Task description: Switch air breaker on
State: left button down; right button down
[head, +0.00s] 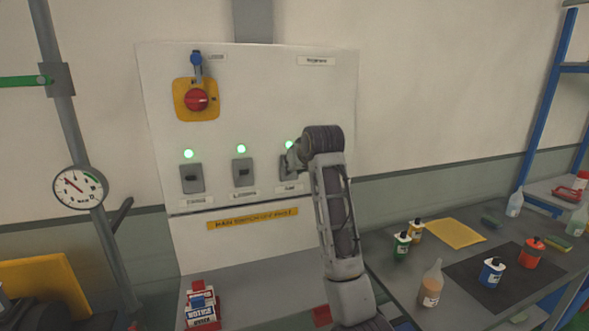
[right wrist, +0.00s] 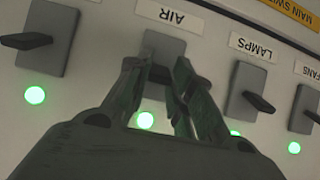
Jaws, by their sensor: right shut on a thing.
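The air breaker (right wrist: 161,45) is a grey switch box under an upside-down "AIR" label in the right wrist view. A lit green lamp (right wrist: 145,120) shows by it. My right gripper (right wrist: 159,72) is at this breaker, its two fingers shut on the lever, which they mostly hide. In the head view my right gripper (head: 292,160) is in front of the third breaker from the left on the white panel (head: 260,75), covering part of it (head: 284,172). My left gripper is not in view.
Neighbouring breakers include lamps (right wrist: 248,85), fans (right wrist: 303,108) and another (right wrist: 45,35), with green lamps lit. A red knob (head: 196,100) on a yellow plate is higher up the panel. A bench (head: 400,285) with bottles stands right; a gauge (head: 78,187) is left.

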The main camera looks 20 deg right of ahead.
jog(key=shift+r, duration=0.1)
dwell(0.3)
jog(key=c, duration=1.2)
grip_release()
jog(key=shift+w, duration=0.15)
jog(key=shift+c, duration=0.2)
jog(key=v, duration=1.2)
jog(key=shift+r, duration=0.15)
jog(key=shift+w, duration=0.1)
